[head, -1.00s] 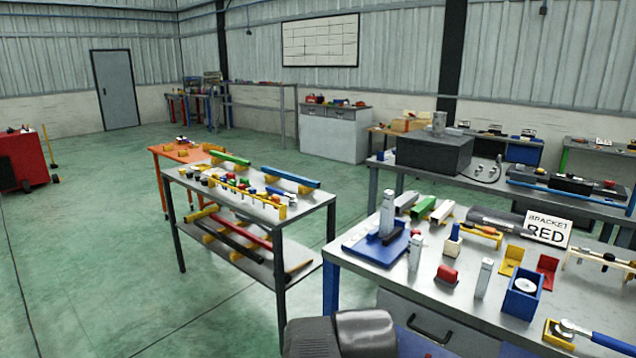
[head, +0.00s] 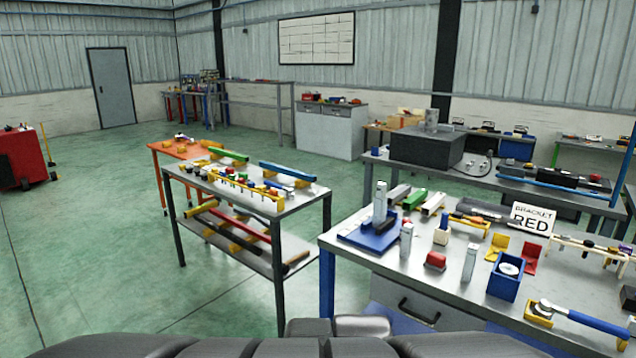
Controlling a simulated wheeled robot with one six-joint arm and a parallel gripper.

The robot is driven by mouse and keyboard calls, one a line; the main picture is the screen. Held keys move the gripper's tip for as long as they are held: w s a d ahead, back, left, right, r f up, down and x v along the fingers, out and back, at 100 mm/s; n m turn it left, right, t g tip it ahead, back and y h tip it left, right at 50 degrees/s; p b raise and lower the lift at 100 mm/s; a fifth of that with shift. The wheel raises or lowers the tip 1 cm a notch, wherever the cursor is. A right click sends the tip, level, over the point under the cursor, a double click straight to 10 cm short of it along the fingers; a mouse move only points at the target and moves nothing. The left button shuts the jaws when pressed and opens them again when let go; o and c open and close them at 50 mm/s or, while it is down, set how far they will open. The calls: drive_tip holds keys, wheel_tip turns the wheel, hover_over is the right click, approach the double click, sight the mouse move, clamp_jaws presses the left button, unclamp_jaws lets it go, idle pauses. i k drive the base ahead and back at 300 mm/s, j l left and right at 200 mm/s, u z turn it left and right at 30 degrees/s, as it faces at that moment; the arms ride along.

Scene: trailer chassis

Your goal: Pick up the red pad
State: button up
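A small red block with a rounded top (head: 435,261), which may be the red pad, sits on the near part of the grey workbench (head: 388,262). A red L-shaped bracket (head: 532,259) stands farther right on the same bench, beside a yellow bracket (head: 497,247). I cannot tell for certain which red piece is the pad. Dark parts of my own body fill the bottom edge of the view. My gripper's fingers are not visible.
Grey metal posts (head: 469,262) and (head: 406,239) stand close to the red block. A blue box (head: 504,277) and a blue-handled tool (head: 590,320) lie to the right. Open green floor lies left of the bench.

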sight(435, 261)
drive_tip(key=i+l+u, duration=0.15)
drive_tip(key=l, duration=0.2)
drive_tip(key=i+l+u, duration=0.15)
drive_tip(key=l, duration=0.2)
drive_tip(key=i+l+u, duration=0.15)
drive_tip(key=l, duration=0.25)
drive_tip(key=i+l+u, duration=0.15)
drive_tip(key=l, duration=0.2)
drive_tip(key=i+l+u, duration=0.15)
drive_tip(key=l, duration=0.3)
drive_tip(key=l+u, duration=0.15)
drive_tip(key=l, duration=0.25)
